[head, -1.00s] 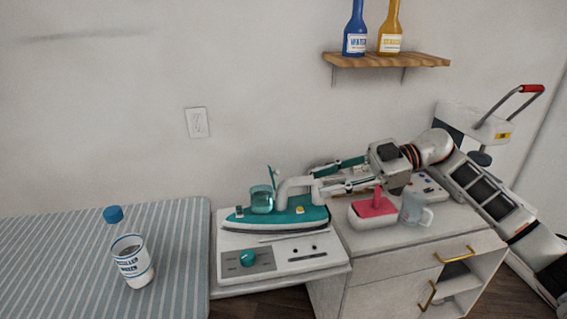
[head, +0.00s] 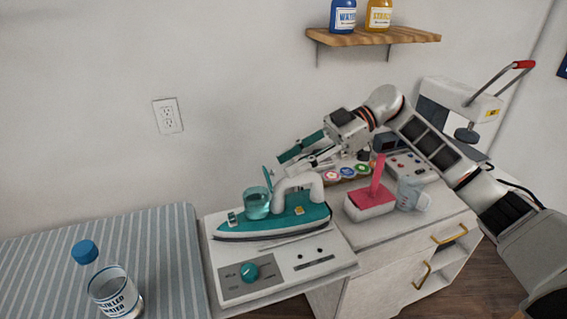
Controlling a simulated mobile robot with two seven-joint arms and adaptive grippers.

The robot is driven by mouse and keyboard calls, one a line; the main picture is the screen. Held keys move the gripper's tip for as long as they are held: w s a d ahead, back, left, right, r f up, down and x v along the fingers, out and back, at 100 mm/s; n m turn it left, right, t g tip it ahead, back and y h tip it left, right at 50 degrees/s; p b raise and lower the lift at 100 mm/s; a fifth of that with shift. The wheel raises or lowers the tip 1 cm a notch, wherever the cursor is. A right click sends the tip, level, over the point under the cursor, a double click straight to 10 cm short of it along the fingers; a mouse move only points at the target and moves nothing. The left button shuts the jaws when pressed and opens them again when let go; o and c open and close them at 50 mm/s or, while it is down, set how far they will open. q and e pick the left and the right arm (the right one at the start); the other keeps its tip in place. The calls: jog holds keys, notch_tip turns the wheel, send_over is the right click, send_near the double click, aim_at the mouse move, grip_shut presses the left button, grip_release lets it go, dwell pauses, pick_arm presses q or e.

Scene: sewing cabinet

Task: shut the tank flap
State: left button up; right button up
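The teal and white iron (head: 290,222) rests on a white station with a dial. Its clear teal tank (head: 257,204) stands at the front left of the handle and appears to hold liquid. The thin teal tank flap (head: 268,179) stands up, open, at the tank's right edge. My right gripper (head: 287,166) is above and behind the iron's handle, to the right of the flap and slightly higher in the picture. Its two fingers are spread, with nothing between them. It appears apart from the flap. My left gripper is not in view.
A distilled water bottle (head: 115,292) with a blue cap stands on the striped board (head: 170,250) at left. A pink and white box-like item (head: 370,200) and a clear jug (head: 411,195) stand right of the iron. A shelf (head: 375,37) with two bottles hangs above.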

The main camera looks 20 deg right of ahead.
jog(key=shift+a+f, duration=0.25)
jog(key=shift+a, duration=0.35)
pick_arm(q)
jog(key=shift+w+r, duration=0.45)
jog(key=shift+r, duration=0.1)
pick_arm(e)
jog(key=shift+a+f, duration=0.25)
jog(key=shift+a, duration=0.25)
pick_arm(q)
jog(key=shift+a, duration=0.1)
pick_arm(e)
grip_shut()
jog(key=shift+r, duration=0.1)
